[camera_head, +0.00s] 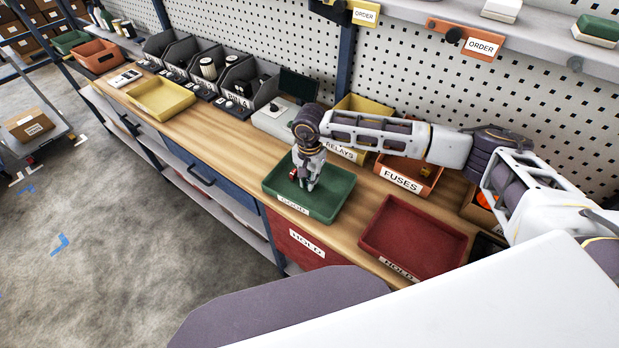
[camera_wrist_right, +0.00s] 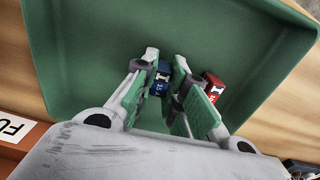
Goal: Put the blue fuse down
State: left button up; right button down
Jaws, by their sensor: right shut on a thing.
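The blue fuse (camera_wrist_right: 160,80) is between the fingers of my right gripper (camera_wrist_right: 166,74), which is shut on it. In the head view my right gripper (camera_head: 307,183) points down inside the green tray (camera_head: 335,193) labelled GOOD. The green tray floor (camera_wrist_right: 110,45) fills most of the right wrist view behind the fuse. I cannot tell whether the blue fuse touches that floor. A red fuse (camera_wrist_right: 213,86) lies in the tray just right of the fingers. The blue fuse is hidden by the gripper in the head view. My left gripper is out of view.
A red tray (camera_head: 415,238) labelled HOLD stands to the right. Behind are an orange FUSES bin (camera_head: 402,183) and a yellow RELAYS bin (camera_head: 365,105). A yellow tray (camera_head: 160,99) sits further left. The wooden bench (camera_head: 215,135) is clear between it and the green tray.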

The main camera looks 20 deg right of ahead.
jog(key=shift+f, duration=0.3)
jog(key=c, duration=1.5)
grip_release()
jog(key=shift+o, duration=0.2)
jog(key=shift+r, duration=0.2)
notch_tip(320, 180, up, 12)
jog(key=b, duration=0.3)
